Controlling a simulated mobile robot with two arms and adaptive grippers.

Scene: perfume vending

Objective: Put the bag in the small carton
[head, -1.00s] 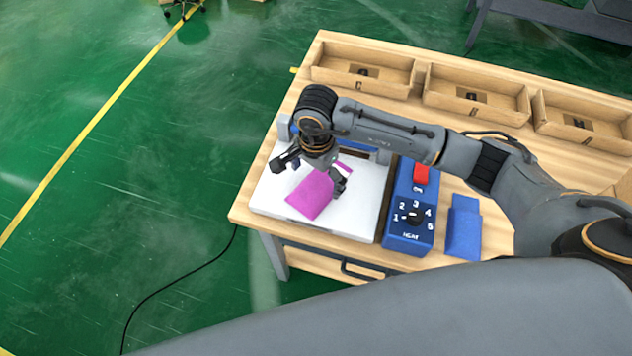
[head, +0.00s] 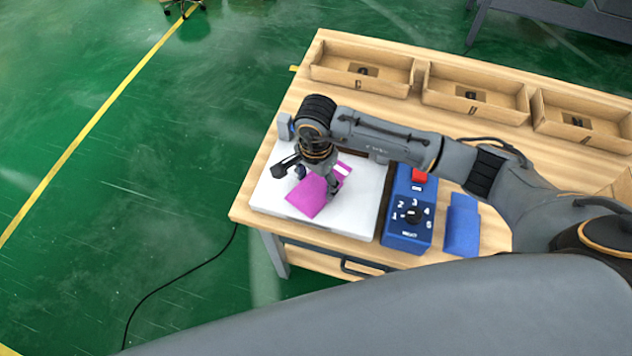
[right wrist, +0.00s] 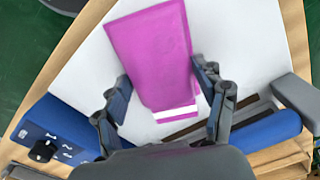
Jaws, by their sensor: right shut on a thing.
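The bag (head: 307,197) is a flat magenta pouch with a white strip at one end. It is over the white plate of the sealing device (head: 365,215); I cannot tell whether it is lifted clear. My right gripper (head: 327,184) is shut on the bag. In the right wrist view the bag (right wrist: 150,45) lies between the two fingers of my right gripper (right wrist: 160,80), with its white-striped end toward the palm. Open wooden cartons stand along the table's back: left (head: 335,80), middle (head: 450,103) and right (head: 560,127). My left gripper is not in view.
A blue control box (head: 408,240) with a dial and red switch stands right of the white plate. A blue flat item (head: 463,232) lies beside it. Part of another wooden box (head: 624,187) shows at the right edge. Bare wood lies before the cartons.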

